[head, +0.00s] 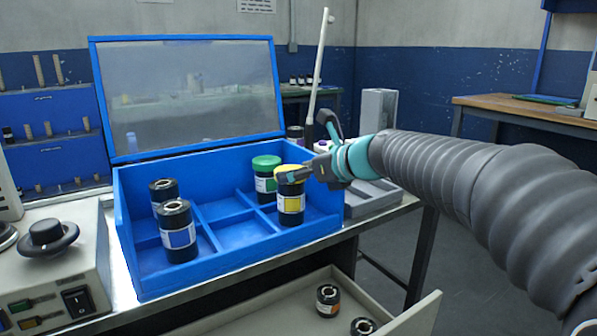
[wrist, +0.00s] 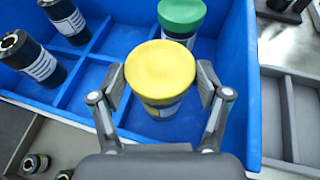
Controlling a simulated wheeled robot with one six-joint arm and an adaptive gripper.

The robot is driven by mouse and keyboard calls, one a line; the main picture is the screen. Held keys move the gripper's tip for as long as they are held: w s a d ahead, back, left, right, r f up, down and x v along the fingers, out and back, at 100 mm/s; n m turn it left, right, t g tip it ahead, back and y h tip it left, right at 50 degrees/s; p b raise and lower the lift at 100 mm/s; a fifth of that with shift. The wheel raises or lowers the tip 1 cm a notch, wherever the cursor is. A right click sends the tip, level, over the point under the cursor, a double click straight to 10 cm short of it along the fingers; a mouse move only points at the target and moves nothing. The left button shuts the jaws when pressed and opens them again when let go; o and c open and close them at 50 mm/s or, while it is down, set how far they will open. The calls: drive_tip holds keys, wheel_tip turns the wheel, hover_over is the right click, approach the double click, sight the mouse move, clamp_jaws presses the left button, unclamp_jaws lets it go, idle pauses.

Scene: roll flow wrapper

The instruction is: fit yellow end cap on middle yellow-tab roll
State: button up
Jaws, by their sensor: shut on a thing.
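The yellow end cap (head: 287,172) is at the top of a black roll (head: 291,203) with a white label and a yellow patch, upright in the right part of the blue box. In the wrist view the cap (wrist: 160,68) covers the roll's top between my two fingers. My gripper (wrist: 160,82) is shut on the cap; it also shows in the head view (head: 308,174). I cannot tell whether the cap is fully seated. A roll with a green cap (head: 265,162) stands just behind it; this cap also shows in the wrist view (wrist: 181,14).
The blue divided box (head: 231,238) has its clear lid (head: 188,95) raised at the back. Two uncapped rolls (head: 178,232) (head: 163,192) stand in its left part. An open drawer (head: 262,324) below holds more rolls (head: 327,300). A grey tray (head: 368,202) lies right of the box.

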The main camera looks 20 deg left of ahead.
drive_tip(key=shift+f+b, duration=0.45)
drive_tip(key=shift+f, duration=0.2)
drive_tip(key=o, duration=0.5)
drive_tip(key=shift+p+v, duration=1.25)
drive_tip(key=shift+v, duration=4.25)
